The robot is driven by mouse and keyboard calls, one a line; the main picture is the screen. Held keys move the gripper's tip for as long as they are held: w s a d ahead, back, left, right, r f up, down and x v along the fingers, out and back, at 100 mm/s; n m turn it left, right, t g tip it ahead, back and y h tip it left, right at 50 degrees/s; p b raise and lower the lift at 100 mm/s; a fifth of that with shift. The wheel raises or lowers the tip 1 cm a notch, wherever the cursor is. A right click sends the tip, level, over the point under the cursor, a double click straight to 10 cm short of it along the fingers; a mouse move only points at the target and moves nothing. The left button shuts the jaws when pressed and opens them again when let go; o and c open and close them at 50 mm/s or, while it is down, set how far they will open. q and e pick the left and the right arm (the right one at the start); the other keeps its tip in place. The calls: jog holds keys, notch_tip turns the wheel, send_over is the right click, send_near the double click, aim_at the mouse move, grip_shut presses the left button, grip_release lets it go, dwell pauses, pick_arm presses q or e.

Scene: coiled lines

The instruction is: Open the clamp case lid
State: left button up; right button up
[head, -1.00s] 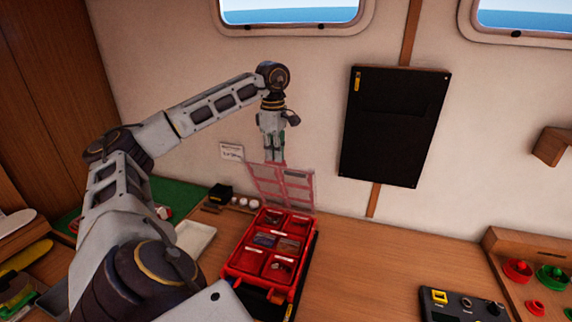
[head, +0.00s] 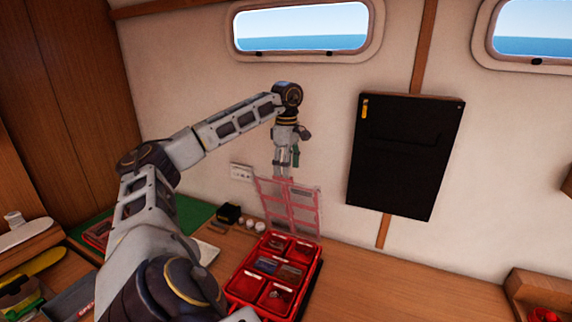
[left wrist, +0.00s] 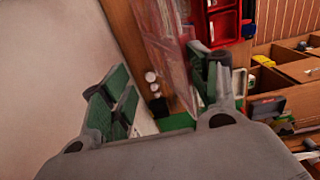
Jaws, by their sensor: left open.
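The clamp case (head: 262,287) is a red box on the wooden bench, with several compartments holding small parts. Its clear, red-framed lid (head: 291,208) stands raised, roughly upright at the case's back edge. My left gripper (head: 283,171) points down just above the lid's upper edge, in front of the wall. In the left wrist view my left gripper (left wrist: 163,105) has its green-padded fingers apart. The lid (left wrist: 165,45) shows close beyond them, and the red case (left wrist: 222,22) lies at the top. I cannot tell whether a finger touches the lid. My right gripper is not in view.
A black wall panel (head: 405,155) hangs right of the lid. A small black box (head: 228,214) and white round pieces (head: 250,224) stand left of the case. A wooden holder (head: 540,293) is at the lower right. The bench between is clear.

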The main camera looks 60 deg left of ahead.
pick_arm(q)
jog(key=o, duration=0.3)
jog(key=shift+w+f, duration=0.15)
jog(key=shift+f, duration=0.7)
jog(key=o, duration=0.4)
jog(key=shift+w+a+f, duration=0.1)
jog(key=shift+w, duration=0.15)
jog(key=shift+c, duration=0.2)
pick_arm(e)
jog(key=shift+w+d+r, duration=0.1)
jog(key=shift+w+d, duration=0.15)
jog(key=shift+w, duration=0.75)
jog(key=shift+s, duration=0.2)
pick_arm(q)
jog(key=shift+c, duration=0.3)
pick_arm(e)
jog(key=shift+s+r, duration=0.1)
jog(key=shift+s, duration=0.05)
